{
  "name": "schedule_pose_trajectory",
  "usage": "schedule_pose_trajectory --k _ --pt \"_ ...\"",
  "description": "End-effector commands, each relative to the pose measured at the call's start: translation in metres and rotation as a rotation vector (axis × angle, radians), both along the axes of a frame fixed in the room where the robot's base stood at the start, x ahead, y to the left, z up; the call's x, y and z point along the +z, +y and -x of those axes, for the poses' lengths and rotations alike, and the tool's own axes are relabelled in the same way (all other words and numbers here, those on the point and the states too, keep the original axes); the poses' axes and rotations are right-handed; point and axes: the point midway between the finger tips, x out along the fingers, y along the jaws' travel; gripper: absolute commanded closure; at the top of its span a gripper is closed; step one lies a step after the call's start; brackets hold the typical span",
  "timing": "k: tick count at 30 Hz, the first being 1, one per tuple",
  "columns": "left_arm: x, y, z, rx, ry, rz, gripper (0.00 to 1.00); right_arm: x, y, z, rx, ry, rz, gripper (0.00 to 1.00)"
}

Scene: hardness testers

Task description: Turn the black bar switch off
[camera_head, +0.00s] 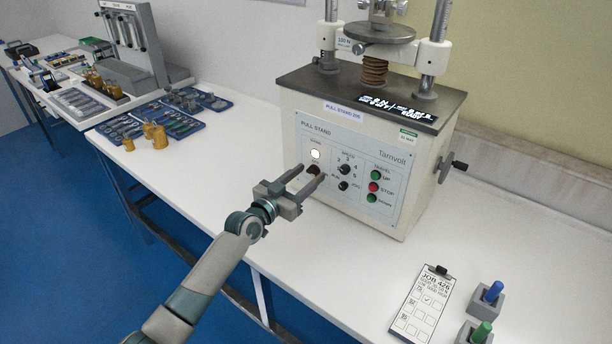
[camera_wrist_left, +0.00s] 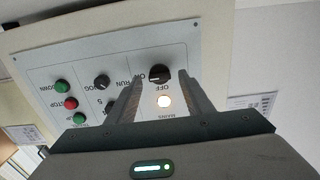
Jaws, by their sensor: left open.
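The pull stand (camera_head: 360,140) stands on the white table with its front panel facing me. The black bar switch (camera_head: 313,170) sits at the panel's left, below a lit white lamp (camera_head: 315,154). In the wrist view, which shows the panel upside down, the bar switch (camera_wrist_left: 159,75) lies between my fingers, near the ON and OFF labels, and the lamp (camera_wrist_left: 164,101) glows. Its bar seems to lie toward ON. My left gripper (camera_head: 313,173) is open and empty, its fingertips on either side of the switch, close to the panel. Contact cannot be told. My right gripper is out of view.
Speed and jog knobs (camera_head: 344,169) and green and red buttons (camera_head: 374,188) are right of the switch. A crank handle (camera_head: 458,165) sticks out at the stand's right side. A clipboard (camera_head: 424,305) lies at the front right.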

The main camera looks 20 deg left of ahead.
Motion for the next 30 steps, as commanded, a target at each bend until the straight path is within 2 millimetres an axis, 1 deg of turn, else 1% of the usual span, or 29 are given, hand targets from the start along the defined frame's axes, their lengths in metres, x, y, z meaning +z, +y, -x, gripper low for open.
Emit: schedule_pose_trajectory --k 8,9,14,23,30 --pt "0.0004 -0.0003 -0.0013 0.0 -0.001 0.0 0.53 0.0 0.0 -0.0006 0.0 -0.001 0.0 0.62" --pt "0.0004 -0.0003 -0.0012 0.0 -0.001 0.0 0.55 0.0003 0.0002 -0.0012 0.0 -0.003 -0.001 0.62" --pt "0.0004 -0.0001 -0.0011 0.0 -0.001 0.0 0.94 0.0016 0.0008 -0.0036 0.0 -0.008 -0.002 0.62" --pt "0.0004 0.0002 -0.001 0.0 0.004 0.012 0.94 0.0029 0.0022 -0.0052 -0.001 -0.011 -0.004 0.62" --pt "0.0003 0.0003 -0.0012 0.0 0.03 0.082 0.94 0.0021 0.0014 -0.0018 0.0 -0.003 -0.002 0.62"
